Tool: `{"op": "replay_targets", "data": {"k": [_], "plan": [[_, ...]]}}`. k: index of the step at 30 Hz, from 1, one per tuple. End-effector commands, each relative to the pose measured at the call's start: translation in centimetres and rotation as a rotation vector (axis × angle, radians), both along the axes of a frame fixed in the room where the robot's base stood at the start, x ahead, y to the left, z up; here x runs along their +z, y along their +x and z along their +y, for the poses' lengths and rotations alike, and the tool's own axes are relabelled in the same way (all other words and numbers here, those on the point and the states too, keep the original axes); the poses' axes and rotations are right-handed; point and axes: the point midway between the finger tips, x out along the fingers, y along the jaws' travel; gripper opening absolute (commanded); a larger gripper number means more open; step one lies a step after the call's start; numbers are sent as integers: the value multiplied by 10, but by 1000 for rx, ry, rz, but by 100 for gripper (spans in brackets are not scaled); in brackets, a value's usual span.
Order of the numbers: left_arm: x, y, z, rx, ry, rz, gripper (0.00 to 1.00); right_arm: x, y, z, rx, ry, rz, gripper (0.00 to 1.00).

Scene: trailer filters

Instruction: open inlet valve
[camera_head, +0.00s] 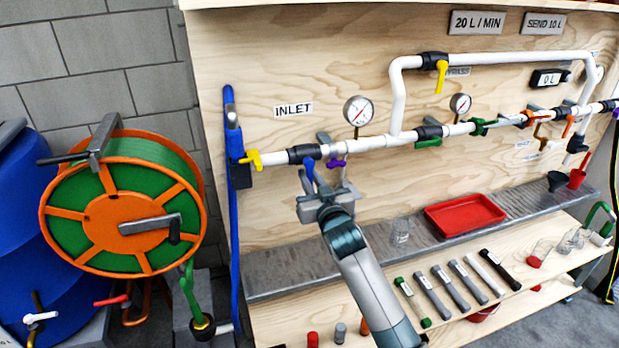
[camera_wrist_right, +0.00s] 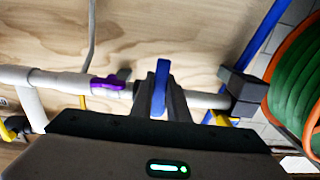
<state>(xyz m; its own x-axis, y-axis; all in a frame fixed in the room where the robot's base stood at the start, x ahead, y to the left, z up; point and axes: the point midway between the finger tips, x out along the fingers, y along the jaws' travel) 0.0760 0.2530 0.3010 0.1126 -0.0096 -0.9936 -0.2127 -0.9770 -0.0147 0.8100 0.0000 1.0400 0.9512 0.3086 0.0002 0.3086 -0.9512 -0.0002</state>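The INLET label (camera_head: 293,110) is on the plywood panel above a white pipe. Below it a black valve body (camera_head: 304,153) sits on the pipe, with a blue handle (camera_head: 309,171) pointing down, across the pipe. My right gripper (camera_head: 318,192) is at this handle, from below and in front. In the right wrist view the blue handle (camera_wrist_right: 160,88) stands between the two dark fingers (camera_wrist_right: 160,103), which sit close on both its sides and look shut on it. The valve body is mostly hidden there. My left gripper is not in view.
A yellow handle (camera_head: 251,159) is to the left and a purple one (camera_head: 337,163) to the right. A gauge (camera_head: 358,111) stands above the pipe. A hose reel (camera_head: 120,205) is at the left. A shelf with a red tray (camera_head: 465,214) lies below right.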

Motion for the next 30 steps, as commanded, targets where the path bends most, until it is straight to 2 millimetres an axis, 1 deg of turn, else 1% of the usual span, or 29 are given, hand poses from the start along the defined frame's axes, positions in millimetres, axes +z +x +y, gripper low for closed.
{"op": "replay_targets", "data": {"k": [7, 13, 30], "plan": [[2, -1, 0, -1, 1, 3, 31, 0, 0, -1, 0, -24, -7, 0], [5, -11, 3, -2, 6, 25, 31, 1, 2, -5, -1, -98, -31, 0], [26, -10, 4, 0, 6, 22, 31, 6, 6, -19, 0, -478, -153, 0]]}}
